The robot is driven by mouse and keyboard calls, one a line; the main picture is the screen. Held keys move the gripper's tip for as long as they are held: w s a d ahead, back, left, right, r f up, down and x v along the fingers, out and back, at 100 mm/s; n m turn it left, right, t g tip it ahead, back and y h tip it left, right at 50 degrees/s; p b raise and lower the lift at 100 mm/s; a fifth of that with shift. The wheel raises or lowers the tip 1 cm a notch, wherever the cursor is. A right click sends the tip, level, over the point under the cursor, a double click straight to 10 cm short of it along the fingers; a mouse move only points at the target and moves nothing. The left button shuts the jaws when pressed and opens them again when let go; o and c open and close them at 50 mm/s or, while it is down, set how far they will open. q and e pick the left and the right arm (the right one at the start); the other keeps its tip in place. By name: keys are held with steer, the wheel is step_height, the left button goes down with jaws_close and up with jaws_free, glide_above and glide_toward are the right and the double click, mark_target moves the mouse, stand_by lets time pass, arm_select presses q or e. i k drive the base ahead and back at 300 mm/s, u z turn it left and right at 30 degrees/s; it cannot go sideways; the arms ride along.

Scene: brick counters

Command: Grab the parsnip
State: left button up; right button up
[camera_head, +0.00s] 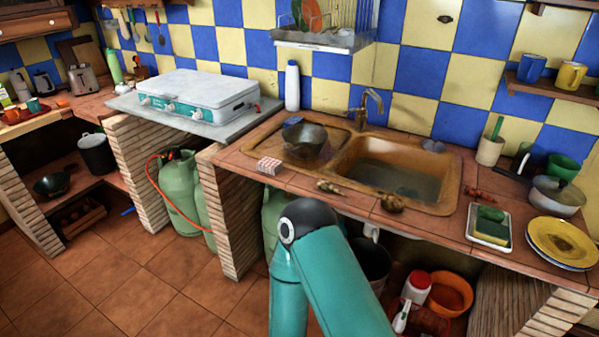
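I cannot make out a parsnip for certain. A small, knobbly, pale brown item (329,187) lies on the tiled counter in front of the sink, and it is too small to name surely. A rounder brown lump (392,203) lies to its right at the sink's front rim. A thin reddish item (480,194) lies right of the sink. One of my teal arms rises from the bottom middle, in front of the counter. Neither of my grippers shows.
The brown sink (452,178) has a dark bowl (304,141) at its left. On the right are a sponge tray (490,228), yellow plates (562,243) and a pan (558,196). The floor at left is clear.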

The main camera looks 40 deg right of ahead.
mark_target(324, 185)
steer(key=z, duration=0.5)
steer(key=i, duration=1.25)
steer(key=z, duration=0.8)
steer(key=k, duration=0.65)
steer(key=z, duration=0.2)
steer(key=i, duration=0.65)
